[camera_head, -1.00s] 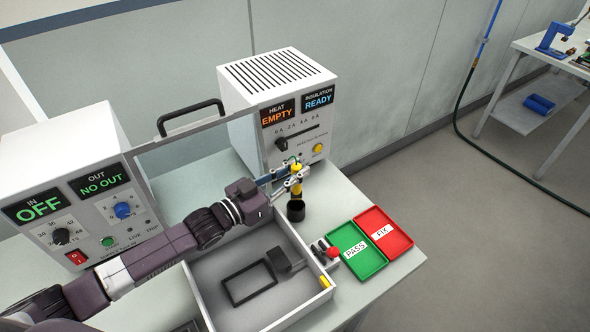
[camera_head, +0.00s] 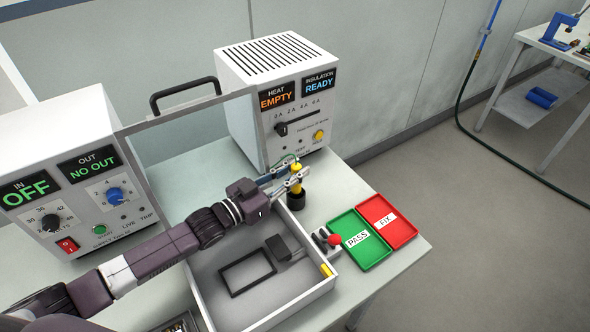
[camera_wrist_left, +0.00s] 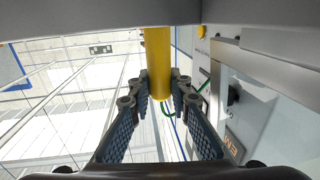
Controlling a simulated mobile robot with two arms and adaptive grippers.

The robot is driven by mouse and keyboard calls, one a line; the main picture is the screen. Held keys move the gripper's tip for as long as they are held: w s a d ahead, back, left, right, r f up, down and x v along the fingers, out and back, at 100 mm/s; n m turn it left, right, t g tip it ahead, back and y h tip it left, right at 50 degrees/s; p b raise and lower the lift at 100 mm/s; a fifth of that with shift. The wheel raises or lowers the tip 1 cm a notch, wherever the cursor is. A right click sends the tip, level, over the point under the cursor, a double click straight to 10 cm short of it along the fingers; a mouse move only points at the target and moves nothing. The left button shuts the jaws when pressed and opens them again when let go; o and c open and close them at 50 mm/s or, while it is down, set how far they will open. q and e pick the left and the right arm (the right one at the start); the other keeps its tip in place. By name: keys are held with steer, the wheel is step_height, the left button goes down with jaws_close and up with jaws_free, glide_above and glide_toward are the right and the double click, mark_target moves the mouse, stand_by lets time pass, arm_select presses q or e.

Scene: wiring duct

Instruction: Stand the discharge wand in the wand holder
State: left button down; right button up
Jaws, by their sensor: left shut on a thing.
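The yellow discharge wand (camera_head: 297,169) is upright between the fingers of my left gripper (camera_head: 291,182), which is shut on it. The wand's yellow body also shows between both finger pads in the left wrist view (camera_wrist_left: 158,60), with a green lead beside it. The black wand holder (camera_head: 296,201) stands on the bench directly below the gripper. The wand's lower end meets the holder's mouth and seems to be inside it; how deep is hidden. My right gripper is not in view.
A white-walled tray (camera_head: 205,310) with a black frame lies in front of the holder. Green PASS (camera_head: 371,257) and red FIX (camera_head: 399,232) trays are to the right. The HEAT/INSULATION unit (camera_head: 235,120) stands close behind; a clear guard with a black handle (camera_head: 186,92) is left.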

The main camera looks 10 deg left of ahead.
arm_select(q)
steer(key=c, duration=1.7)
jaws_free()
steer(key=v, duration=1.2)
steer(key=shift+r, duration=0.15)
